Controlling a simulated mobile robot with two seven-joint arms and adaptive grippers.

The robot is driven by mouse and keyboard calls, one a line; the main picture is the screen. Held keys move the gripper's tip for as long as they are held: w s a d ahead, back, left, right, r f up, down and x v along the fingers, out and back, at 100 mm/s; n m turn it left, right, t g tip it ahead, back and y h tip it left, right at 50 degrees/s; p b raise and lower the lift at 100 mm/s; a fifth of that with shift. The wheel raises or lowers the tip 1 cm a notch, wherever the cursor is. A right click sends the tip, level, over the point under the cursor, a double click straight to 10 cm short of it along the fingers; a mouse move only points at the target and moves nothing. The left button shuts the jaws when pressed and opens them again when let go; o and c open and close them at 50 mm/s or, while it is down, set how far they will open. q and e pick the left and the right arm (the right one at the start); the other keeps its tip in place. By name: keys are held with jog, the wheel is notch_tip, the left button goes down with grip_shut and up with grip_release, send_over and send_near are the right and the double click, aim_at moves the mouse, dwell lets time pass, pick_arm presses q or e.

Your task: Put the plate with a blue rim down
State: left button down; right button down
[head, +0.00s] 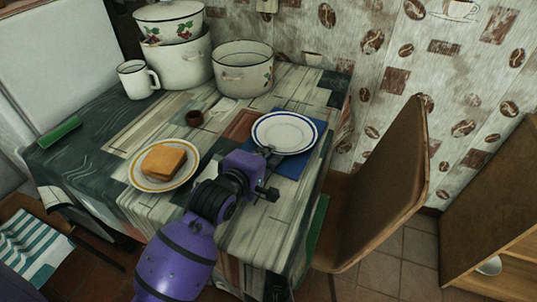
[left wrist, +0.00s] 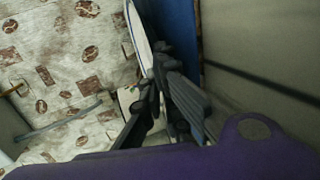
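The white plate with a blue rim (head: 284,131) is level over a blue mat (head: 292,165) at the table's right side. My left gripper (head: 267,163) is at the plate's near edge, its fingers closed about the rim. In the left wrist view the plate (left wrist: 139,40) shows almost edge-on, running down between the fingers (left wrist: 158,85), with the blue mat (left wrist: 182,25) beside it. The plate is very close to the mat; I cannot tell whether it touches. My right gripper is not in view.
A yellow-rimmed plate (head: 142,179) with toast (head: 164,162) is left of my arm. A chair (head: 385,180) is close at the right.

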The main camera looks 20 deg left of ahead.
pick_arm(q)
jog(key=shift+f, duration=0.1)
jog(key=c, duration=2.5)
grip_release()
jog(key=shift+f, duration=0.15)
jog(key=shift+o, duration=1.2)
jog(key=p+v, duration=0.1)
jog(key=v, duration=1.1)
